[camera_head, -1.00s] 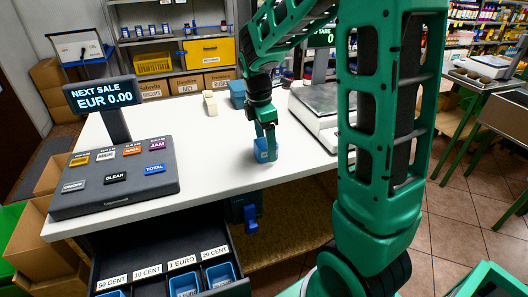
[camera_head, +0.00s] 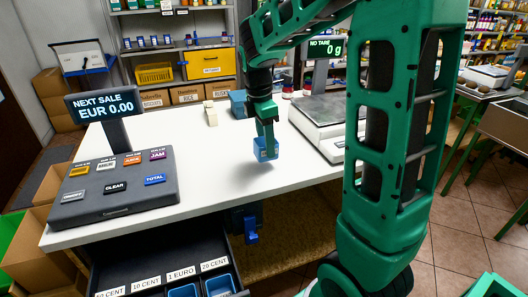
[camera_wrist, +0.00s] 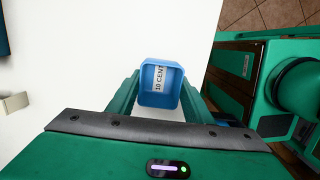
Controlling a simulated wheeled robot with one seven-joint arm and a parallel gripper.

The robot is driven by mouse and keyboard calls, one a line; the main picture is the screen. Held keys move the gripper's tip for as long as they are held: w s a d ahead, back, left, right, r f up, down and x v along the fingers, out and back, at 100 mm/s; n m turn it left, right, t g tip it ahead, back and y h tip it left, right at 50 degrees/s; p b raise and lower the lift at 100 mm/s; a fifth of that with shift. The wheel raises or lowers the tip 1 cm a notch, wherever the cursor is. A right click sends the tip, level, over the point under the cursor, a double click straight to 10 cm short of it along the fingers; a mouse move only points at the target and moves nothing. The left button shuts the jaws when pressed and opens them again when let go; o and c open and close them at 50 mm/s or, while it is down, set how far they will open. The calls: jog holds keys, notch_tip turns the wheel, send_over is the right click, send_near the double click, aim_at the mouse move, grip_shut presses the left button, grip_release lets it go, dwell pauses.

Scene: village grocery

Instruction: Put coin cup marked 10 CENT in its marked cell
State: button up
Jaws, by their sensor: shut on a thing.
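The blue coin cup (camera_head: 262,151) is held just above the white counter, with a faint shadow below it. My gripper (camera_head: 266,141) is shut on it. In the wrist view the cup (camera_wrist: 160,97) sits between the two green fingers, and a "10 CENT" label shows inside it. The open cash drawer (camera_head: 150,254) is below the counter's front edge. Its labels include 50 CENT, 10 CENT (camera_head: 146,283), 1 EURO and 20 CENT. The bottom of the picture cuts the drawer off.
A till panel with keys (camera_head: 115,187) and a display (camera_head: 103,103) stand on the left of the counter. A scale (camera_head: 325,112) is at the right. A cream block (camera_head: 211,113) and a blue item (camera_head: 238,101) stand farther back. The counter's middle is clear.

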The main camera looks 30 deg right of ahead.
jog(key=a+r, duration=0.7)
jog(key=a, duration=0.4)
jog(key=shift+s+a, duration=0.15)
jog(key=shift+a, duration=0.2)
jog(key=shift+s, duration=0.1)
